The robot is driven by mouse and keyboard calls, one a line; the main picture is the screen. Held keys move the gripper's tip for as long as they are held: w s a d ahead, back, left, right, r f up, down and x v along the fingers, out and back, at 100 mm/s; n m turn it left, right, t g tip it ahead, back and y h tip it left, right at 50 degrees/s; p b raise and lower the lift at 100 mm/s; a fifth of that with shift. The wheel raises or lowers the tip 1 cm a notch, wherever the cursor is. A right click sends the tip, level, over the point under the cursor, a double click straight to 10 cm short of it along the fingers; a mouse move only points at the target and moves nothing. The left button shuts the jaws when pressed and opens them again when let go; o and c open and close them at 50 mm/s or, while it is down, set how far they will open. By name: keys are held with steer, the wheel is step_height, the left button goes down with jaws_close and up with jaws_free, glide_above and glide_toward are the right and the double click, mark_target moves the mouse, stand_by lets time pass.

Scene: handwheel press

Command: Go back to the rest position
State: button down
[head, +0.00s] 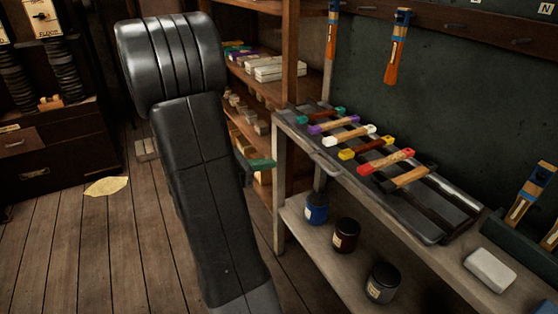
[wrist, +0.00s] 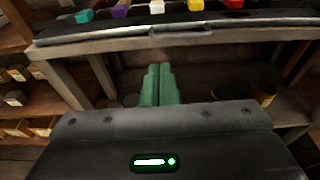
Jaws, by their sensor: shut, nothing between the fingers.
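My gripper shows in the wrist view with its two green fingers (wrist: 158,84) pressed together and nothing between them. It points toward the space beneath the edge of a workbench (wrist: 150,40). In the head view my dark arm rises on the left of centre, bent at the top, and hides most of the gripper. Only the green fingertips (head: 262,164) stick out to the right of the arm, in front of the shelves and left of the bench.
The workbench (head: 322,165) holds a rack of handles with coloured ends (head: 348,133) and a white block (head: 490,269). Jars, including a blue one (head: 317,208), stand on its lower shelf. Shelves (head: 264,89) stand behind. Wooden floor (head: 90,245) is open at left, with a paper (head: 107,186).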

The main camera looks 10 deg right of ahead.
mark_target(311, 157)
steer(key=shift+v, duration=1.1)
steer(key=b+x, duration=0.1)
steer(key=x, duration=1.3)
steer(key=shift+b, duration=0.3)
steer(key=shift+s+a, duration=0.1)
